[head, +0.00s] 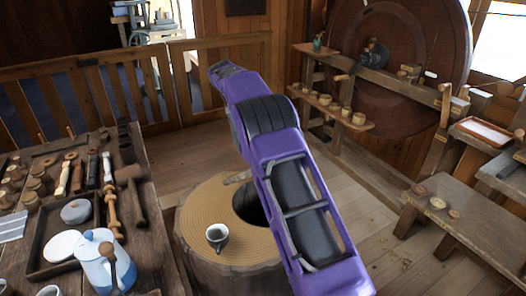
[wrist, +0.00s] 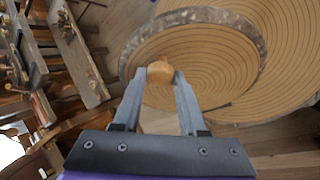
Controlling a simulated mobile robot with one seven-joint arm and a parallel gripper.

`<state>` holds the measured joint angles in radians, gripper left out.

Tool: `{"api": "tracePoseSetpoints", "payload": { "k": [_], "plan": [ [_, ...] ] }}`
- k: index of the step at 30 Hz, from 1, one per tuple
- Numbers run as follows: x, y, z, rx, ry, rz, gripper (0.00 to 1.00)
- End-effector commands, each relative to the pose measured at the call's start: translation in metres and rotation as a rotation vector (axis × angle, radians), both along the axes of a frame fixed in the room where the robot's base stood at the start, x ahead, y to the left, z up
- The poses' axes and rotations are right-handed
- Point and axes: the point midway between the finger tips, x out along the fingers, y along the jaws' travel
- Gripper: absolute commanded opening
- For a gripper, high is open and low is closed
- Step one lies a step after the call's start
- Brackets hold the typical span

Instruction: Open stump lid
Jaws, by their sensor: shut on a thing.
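The stump (head: 200,225) stands on the floor in the middle of the head view, its flat top ringed with grooves. A dark round opening (head: 246,205) shows in its top, partly hidden behind my purple arm. In the wrist view the round lid (wrist: 215,45) has a grooved tan face and a bark rim. My gripper (wrist: 164,72) is shut on the lid's small wooden knob (wrist: 160,70). The stump's top (wrist: 285,45) shows beyond the lid, whose rim overlaps it in the picture; I cannot tell the gap between them. The head view hides my gripper behind my arm.
A workbench (head: 150,215) with tools, spools and a blue-white jug (head: 98,262) is close at left. A low bench (head: 470,218) stands at right. Floor is clear behind the stump.

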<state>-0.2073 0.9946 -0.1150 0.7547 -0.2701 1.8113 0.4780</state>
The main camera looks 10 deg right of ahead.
Motion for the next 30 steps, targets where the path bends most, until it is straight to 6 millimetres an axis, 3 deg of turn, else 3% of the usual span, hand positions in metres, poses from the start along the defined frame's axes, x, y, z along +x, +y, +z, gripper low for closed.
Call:
{"api": "tracePoseSetpoints", "payload": {
  "k": [22, 23, 27, 30],
  "plan": [
    [0.0054, 0.0017, 0.0034, -0.008, 0.024, 0.000, 0.00],
    [0.0054, 0.0017, 0.0034, -0.008, 0.024, 0.000, 0.43],
    [0.0054, 0.0017, 0.0033, -0.008, 0.024, 0.000, 0.68],
    [0.0054, 0.0016, 0.0032, -0.008, 0.024, 0.000, 0.72]
  ]
}}
